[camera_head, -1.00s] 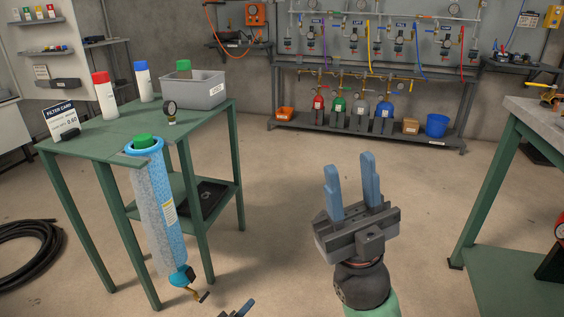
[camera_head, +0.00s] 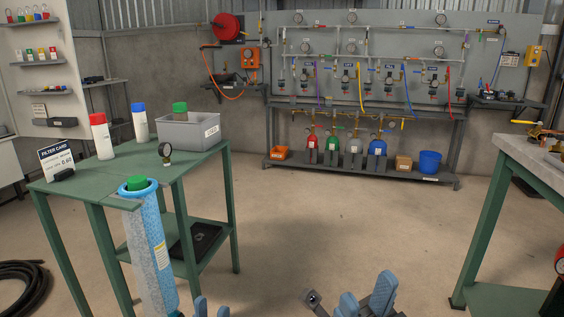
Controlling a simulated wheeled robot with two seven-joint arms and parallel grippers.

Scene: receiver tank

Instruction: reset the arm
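My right gripper (camera_head: 366,297) shows at the bottom edge, right of centre, over bare floor. Its two blue fingers stand apart with nothing between them. My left gripper (camera_head: 211,309) shows only as two blue fingertips at the bottom edge, just right of the blue tank. The tips are apart and I see nothing between them; the rest is cut off. The blue tank (camera_head: 151,255) with a green top hangs upright at the front edge of the green table (camera_head: 125,166). Its lower end is out of view.
The table bears red-capped (camera_head: 101,138) and blue-capped (camera_head: 140,122) bottles, a grey bin (camera_head: 190,132), a gauge (camera_head: 166,153) and a filter card (camera_head: 57,158). A workbench (camera_head: 486,215) stands right. A rack with several cylinders (camera_head: 355,147) stands behind. The middle floor is clear.

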